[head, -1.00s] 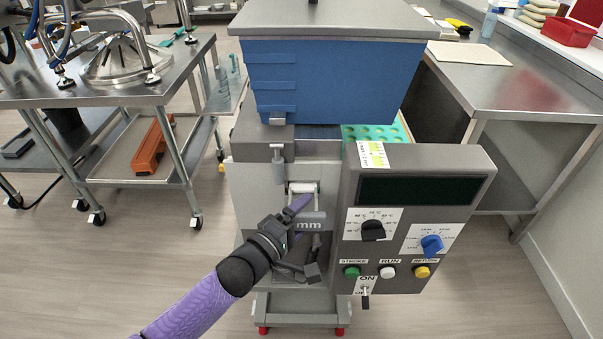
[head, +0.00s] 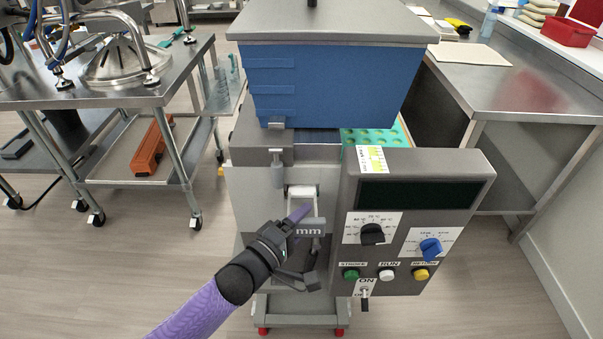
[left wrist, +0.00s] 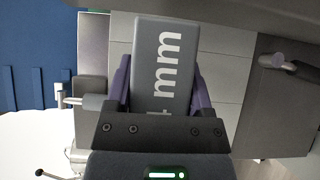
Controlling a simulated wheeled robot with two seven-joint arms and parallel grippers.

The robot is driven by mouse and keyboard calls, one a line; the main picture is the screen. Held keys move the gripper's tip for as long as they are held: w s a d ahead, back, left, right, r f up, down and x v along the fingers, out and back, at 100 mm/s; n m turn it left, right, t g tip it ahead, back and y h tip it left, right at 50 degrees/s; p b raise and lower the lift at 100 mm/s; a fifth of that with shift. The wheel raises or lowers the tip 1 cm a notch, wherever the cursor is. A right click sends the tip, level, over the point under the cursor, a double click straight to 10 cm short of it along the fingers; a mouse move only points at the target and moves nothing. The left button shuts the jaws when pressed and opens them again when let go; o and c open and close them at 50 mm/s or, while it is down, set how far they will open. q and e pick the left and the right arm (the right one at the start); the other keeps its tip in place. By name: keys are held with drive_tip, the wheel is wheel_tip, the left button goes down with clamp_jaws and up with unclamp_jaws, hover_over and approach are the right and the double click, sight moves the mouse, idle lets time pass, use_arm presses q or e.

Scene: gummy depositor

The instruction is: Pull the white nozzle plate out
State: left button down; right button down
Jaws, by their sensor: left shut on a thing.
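The white nozzle plate (head: 301,190) shows in the head view as a pale piece at the front of the depositor, left of the control panel. A grey handle block marked "mm" (head: 310,228) is at its near end. In the head view the left gripper (head: 305,238) is in front of the machine and hides part of the plate. My right gripper is not in view.
The grey control panel (head: 415,220) with knobs and buttons stands close to the right of the handle. The blue hopper (head: 325,85) is above. A steel cart (head: 150,85) is at left and a steel counter (head: 500,90) at right.

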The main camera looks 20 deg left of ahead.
use_arm(q)
drive_tip(key=shift+s+d+p, duration=0.25)
drive_tip(key=shift+s+p, duration=0.15)
drive_tip(key=shift+s, duration=0.4)
drive_tip(key=shift+s+d+p, duration=0.3)
drive_tip(key=shift+s+p, duration=0.05)
drive_tip(key=shift+s, duration=0.45)
drive_tip(key=shift+s+d+p, duration=0.25)
drive_tip(key=shift+s+p, duration=0.15)
drive_tip(key=shift+s, duration=0.4)
drive_tip(key=s+d+p, duration=0.2)
drive_tip(key=s, duration=0.7)
drive_tip(key=s+d+p, duration=0.3)
drive_tip(key=s, duration=0.7)
drive_tip(key=shift+s+d, duration=0.2)
drive_tip(key=shift+d, duration=0.05)
idle(1.1)
